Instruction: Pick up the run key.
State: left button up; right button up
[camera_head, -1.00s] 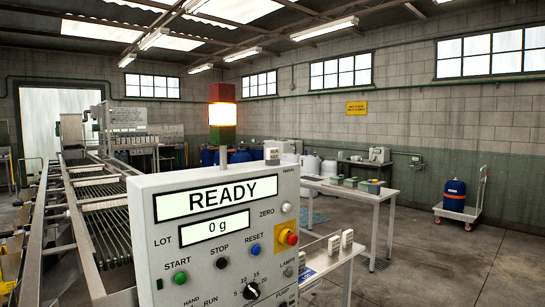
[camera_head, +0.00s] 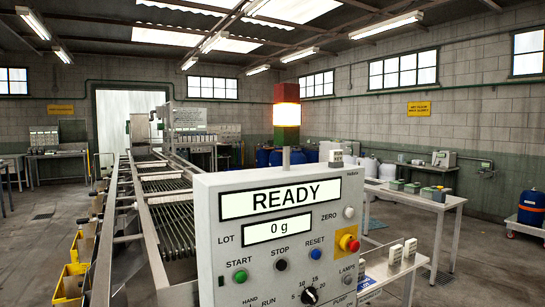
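I cannot make out the run key for certain in the head view. A grey control panel (camera_head: 205,200) stands close in front, right of centre, with READY on its upper display and 0 g on the lower one. The words HAND and RUN are printed low on its face, cut by the bottom edge of the picture. A small dark fitting (camera_head: 221,280) is at the panel's lower left. A small pale block (camera_head: 336,157) shows at the panel's top edge; its lettering is too small to read. Neither of my grippers is in view.
The roller sizer (camera_head: 172,215) runs back behind the panel, with yellow bins (camera_head: 72,283) along its left side. A table (camera_head: 432,200) with small green-grey boxes is on the right. Two pale upright items (camera_head: 396,255) stand beside the panel. Floor is open at left and far right.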

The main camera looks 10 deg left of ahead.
aim_at(336, 155)
jog(key=i+l+u, duration=0.5)
jog(key=l+u, duration=0.15)
jog(key=i+l+u, duration=0.15)
jog(key=l+u, duration=0.2)
jog(key=i+l+u, duration=0.1)
jog(key=l+u, duration=0.25)
jog(key=l, duration=0.1)
